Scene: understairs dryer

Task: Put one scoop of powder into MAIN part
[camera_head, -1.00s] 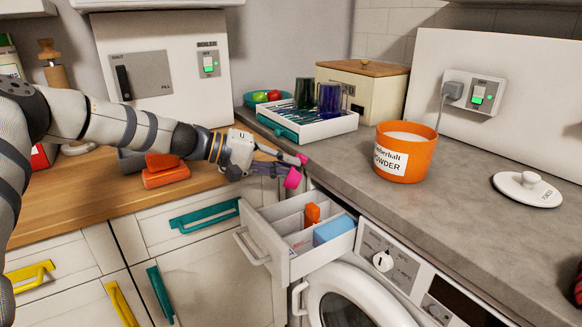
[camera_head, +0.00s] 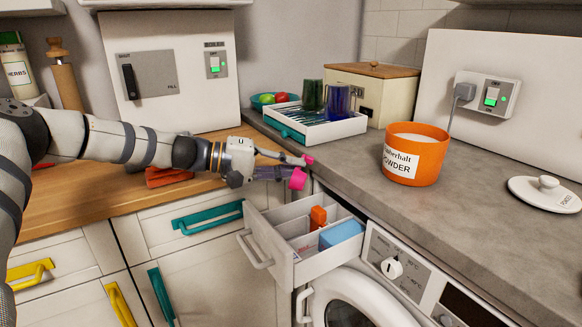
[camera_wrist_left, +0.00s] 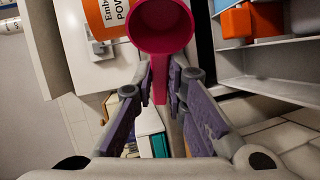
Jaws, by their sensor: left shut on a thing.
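My left gripper (camera_head: 288,167) is shut on the handle of a pink scoop (camera_head: 297,179). The scoop's cup shows large in the left wrist view (camera_wrist_left: 162,28); I see only pink inside it, no white powder. The gripper is above the back left edge of the open dispenser drawer (camera_head: 271,247). The drawer has divided compartments; one holds an orange piece (camera_head: 318,217) and one a blue piece (camera_head: 341,236). Any MAIN label is not readable. The orange powder tub (camera_head: 427,165) stands open on the counter with white powder inside. My right gripper is not in view.
The tub's white lid (camera_head: 545,195) lies on the counter at right. A white tray (camera_head: 318,132) with mugs stands behind the gripper. The grey counter in front of the tub is clear.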

